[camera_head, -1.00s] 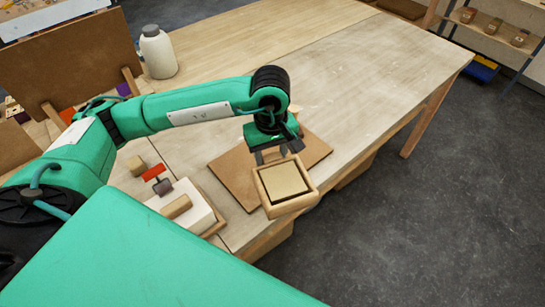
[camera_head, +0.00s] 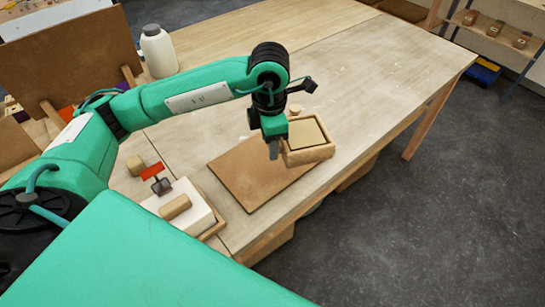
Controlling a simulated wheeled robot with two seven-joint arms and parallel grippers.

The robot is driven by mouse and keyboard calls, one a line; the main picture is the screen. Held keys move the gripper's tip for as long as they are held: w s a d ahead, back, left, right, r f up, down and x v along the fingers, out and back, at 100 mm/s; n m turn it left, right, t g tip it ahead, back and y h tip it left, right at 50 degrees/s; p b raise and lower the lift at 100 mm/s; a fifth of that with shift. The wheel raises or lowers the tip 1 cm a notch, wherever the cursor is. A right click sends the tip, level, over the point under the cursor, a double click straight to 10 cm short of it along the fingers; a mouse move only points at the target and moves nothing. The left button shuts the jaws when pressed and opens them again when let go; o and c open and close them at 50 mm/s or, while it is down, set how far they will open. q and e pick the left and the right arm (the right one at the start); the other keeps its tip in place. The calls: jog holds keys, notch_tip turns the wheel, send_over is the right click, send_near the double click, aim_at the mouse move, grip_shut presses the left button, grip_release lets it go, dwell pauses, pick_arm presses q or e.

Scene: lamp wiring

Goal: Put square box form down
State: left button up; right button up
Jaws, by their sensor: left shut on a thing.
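The square box form (camera_head: 308,140) is a light wooden frame with a pale square inside. It is at the right end of the brown board (camera_head: 245,178), over the board's right corner. My left gripper (camera_head: 276,150) is shut on the box form's left side, with a finger showing at that side. Whether the box form touches the board or hangs just above it, I cannot tell. My right gripper is not in view.
A white block with a wooden handle (camera_head: 176,207) and a small wood block (camera_head: 136,165) are left of the board. A white bottle (camera_head: 158,52) stands at the back left. A small round wooden piece (camera_head: 296,109) lies behind the box form. The table (camera_head: 390,75) is clear to the right.

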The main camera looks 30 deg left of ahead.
pick_arm(q)
jog(key=n, duration=0.3)
jog(key=r+n, duration=0.1)
jog(key=n, duration=0.2)
jog(key=shift+w+a, duration=0.2)
jog(key=n, duration=0.2)
jog(key=r+n+b, duration=0.1)
jog(key=n, duration=0.2)
jog(key=shift+w+a+n, duration=0.1)
jog(key=shift+a+n, duration=0.1)
jog(key=shift+n, duration=0.1)
jog(key=n, duration=0.2)
jog(key=r+n, duration=0.1)
jog(key=n, duration=0.2)
jog(key=shift+a+n+b, duration=0.2)
jog(key=shift+n+b, duration=0.1)
jog(key=shift+b, duration=0.05)
jog(key=n, duration=0.6)
jog(key=p, duration=0.2)
send_over(267, 184)
notch_tip(267, 184, down, 15)
jog(key=shift+r, duration=0.1)
notch_tip(267, 184, down, 3)
jog(key=shift+f+p, duration=0.1)
jog(key=shift+p, duration=0.4)
jog(key=shift+f, duration=0.5)
